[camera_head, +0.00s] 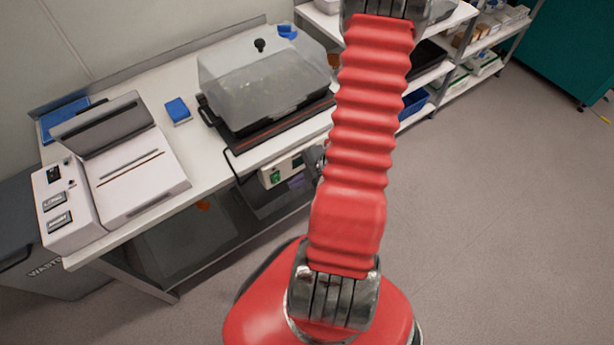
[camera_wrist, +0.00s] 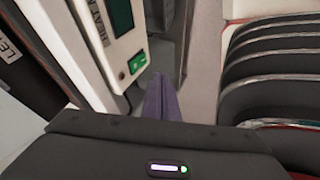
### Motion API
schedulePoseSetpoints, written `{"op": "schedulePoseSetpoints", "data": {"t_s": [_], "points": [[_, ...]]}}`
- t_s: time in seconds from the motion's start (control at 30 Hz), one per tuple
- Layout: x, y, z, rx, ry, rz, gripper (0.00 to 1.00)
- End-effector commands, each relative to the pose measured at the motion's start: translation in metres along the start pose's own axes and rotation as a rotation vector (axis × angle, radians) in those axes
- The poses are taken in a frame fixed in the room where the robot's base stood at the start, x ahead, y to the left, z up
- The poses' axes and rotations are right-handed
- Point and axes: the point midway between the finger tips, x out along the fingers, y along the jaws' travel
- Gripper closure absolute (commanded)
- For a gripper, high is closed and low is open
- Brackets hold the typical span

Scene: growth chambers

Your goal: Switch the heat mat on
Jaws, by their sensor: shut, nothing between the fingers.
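The heat mat (camera_head: 241,146) is a dark flat pad on the bench, under a tray with a clear domed lid. Its white control box (camera_head: 265,178) is mounted below the bench's front edge; it also shows in the wrist view (camera_wrist: 104,62). A green rocker switch (camera_head: 275,176) is on the box, and it shows in the wrist view (camera_wrist: 138,63) near a dark screen and a small round knob. I cannot tell its position. My gripper (camera_wrist: 162,80) is shut and empty, its purple fingers just right of and below the switch; contact cannot be told.
A white sealer-like machine (camera_head: 140,175) with a raised lid stands on the bench at left, near a blue sponge (camera_head: 177,110). A grey waste bin (camera_head: 30,270) is at lower left. Shelving (camera_head: 480,50) stands at upper right. Floor at right is clear.

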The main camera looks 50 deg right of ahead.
Motion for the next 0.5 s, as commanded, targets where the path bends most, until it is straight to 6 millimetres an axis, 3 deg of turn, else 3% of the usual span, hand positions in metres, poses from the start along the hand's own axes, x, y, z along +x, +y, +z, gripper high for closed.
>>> {"op": "schedulePoseSetpoints", "data": {"t_s": [0.5], "points": [[-0.052, 0.001, -0.001, -0.004, 0.0, 0.0, 1.0]]}}
